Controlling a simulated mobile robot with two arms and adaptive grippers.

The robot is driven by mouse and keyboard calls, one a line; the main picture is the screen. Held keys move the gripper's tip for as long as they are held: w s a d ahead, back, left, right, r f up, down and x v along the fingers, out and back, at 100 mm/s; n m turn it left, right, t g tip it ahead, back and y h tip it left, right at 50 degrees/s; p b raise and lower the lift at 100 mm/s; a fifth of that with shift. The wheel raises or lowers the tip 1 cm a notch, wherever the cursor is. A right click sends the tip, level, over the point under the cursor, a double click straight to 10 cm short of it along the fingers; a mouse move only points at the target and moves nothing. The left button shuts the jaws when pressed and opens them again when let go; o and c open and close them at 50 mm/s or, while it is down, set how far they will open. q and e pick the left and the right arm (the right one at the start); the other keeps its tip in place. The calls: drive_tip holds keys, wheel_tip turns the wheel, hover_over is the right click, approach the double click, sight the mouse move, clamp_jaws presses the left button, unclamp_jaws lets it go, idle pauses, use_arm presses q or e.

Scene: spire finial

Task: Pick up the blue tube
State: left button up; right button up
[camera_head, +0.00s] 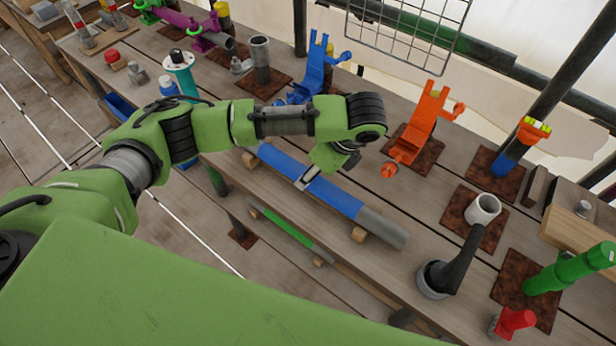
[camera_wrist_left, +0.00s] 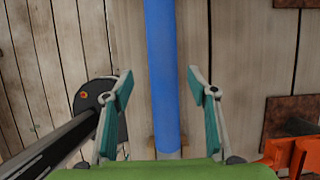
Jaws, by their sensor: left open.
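The blue tube (camera_head: 338,197) has a grey end at its lower right and rests on wooden supports along the front of the long table. My left gripper (camera_head: 307,181) is over the tube's middle, pointing down, and hides a short part of it. In the left wrist view the tube (camera_wrist_left: 162,75) runs between the two spread fingers of my left gripper (camera_wrist_left: 155,88), with a visible gap on each side. The gripper is open and empty. My right gripper is not in view.
Blue (camera_head: 312,72) and orange (camera_head: 420,122) holders stand behind the tube on rust-brown plates. A white cup (camera_head: 482,208) and a black angled piece (camera_head: 456,264) are to the right. A green tube (camera_head: 290,234) lies lower, in front of the table.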

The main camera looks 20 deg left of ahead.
use_arm(q)
drive_tip(key=x, duration=0.1)
drive_tip(key=p+x, duration=0.1)
drive_tip(key=x, duration=0.2)
drive_tip(key=shift+w+d+f+p, duration=0.2)
drive_tip(key=shift+f+p, duration=0.1)
drive_tip(key=shift+f, duration=0.15)
drive_tip(key=shift+a+f, duration=0.2)
drive_tip(key=shift+f, duration=0.2)
drive_tip(key=shift+c, duration=0.4)
clamp_jaws()
drive_tip(key=shift+w+r, duration=0.1)
drive_tip(key=shift+w, duration=0.05)
